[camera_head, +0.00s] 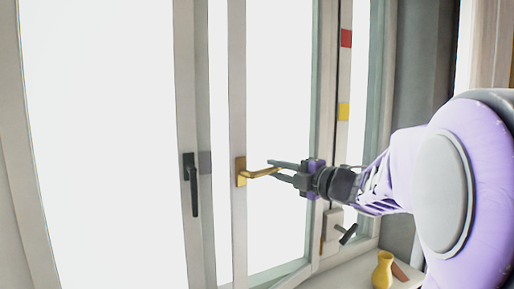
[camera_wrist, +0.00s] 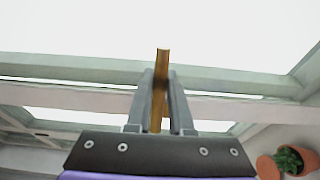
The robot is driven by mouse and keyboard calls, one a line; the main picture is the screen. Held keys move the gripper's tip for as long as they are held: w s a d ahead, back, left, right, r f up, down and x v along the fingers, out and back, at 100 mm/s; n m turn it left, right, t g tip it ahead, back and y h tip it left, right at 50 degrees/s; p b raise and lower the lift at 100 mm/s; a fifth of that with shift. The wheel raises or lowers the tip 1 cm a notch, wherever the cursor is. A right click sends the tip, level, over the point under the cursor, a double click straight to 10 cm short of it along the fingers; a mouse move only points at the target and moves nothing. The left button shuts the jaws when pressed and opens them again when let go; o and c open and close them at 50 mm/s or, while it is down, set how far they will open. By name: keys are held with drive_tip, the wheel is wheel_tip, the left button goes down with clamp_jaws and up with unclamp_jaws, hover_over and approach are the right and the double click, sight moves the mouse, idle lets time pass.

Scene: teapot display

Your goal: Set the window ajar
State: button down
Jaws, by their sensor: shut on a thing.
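The window has several tall pale-framed panes. A gold handle (camera_head: 262,173) sits on the stile of the middle sash (camera_head: 238,90) and points sideways to the right. My gripper (camera_head: 274,171) reaches in from the right and is shut on this handle. In the wrist view the gold handle (camera_wrist: 162,62) stands between my two fingers (camera_wrist: 161,80). A bright strip shows between the middle sash's stile and the neighbouring frame (camera_head: 187,80) on the left. The sash appears swung out of line with that frame.
A black handle (camera_head: 193,183) hangs down on the left frame. Another dark handle (camera_head: 348,234) is at the lower right. A yellow vase (camera_head: 383,270) stands on the sill below my arm. A potted plant (camera_wrist: 288,161) shows at the wrist view's lower right.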

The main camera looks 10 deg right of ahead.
drive_tip(key=shift+s+d+n+g+y, duration=0.4)
drive_tip(key=shift+s+d+n+y, duration=0.15)
drive_tip(key=shift+s+d, duration=0.4)
drive_tip(key=c, duration=0.6)
unclamp_jaws()
drive_tip(key=shift+c, duration=0.2)
drive_tip(key=b+v, duration=0.1)
drive_tip(key=v, duration=0.7)
